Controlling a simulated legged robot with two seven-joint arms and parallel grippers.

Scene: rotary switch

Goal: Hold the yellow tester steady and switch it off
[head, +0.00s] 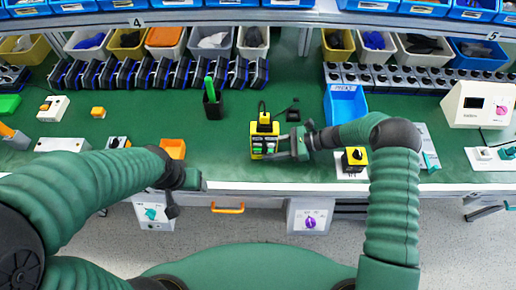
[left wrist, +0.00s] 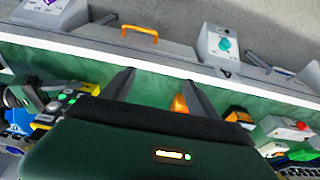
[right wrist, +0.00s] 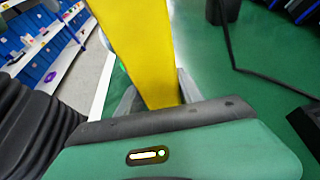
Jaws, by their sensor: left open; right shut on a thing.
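The yellow tester (head: 256,140) stands near the front edge of the green bench in the head view, with small green parts on its face. My right gripper (head: 275,149) is shut on its right side. In the right wrist view the tester's yellow body (right wrist: 145,45) rises between the fingers. My left gripper (head: 196,182) is at the bench's front edge, left of the tester and apart from it. In the left wrist view its two fingers (left wrist: 160,92) are spread and empty; the tester (left wrist: 62,105) shows at left. The tester's switch setting is too small to read.
A black holder with a green item (head: 212,105) and a blue bin (head: 346,104) stand farther back. Green bench lies clear left of the tester.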

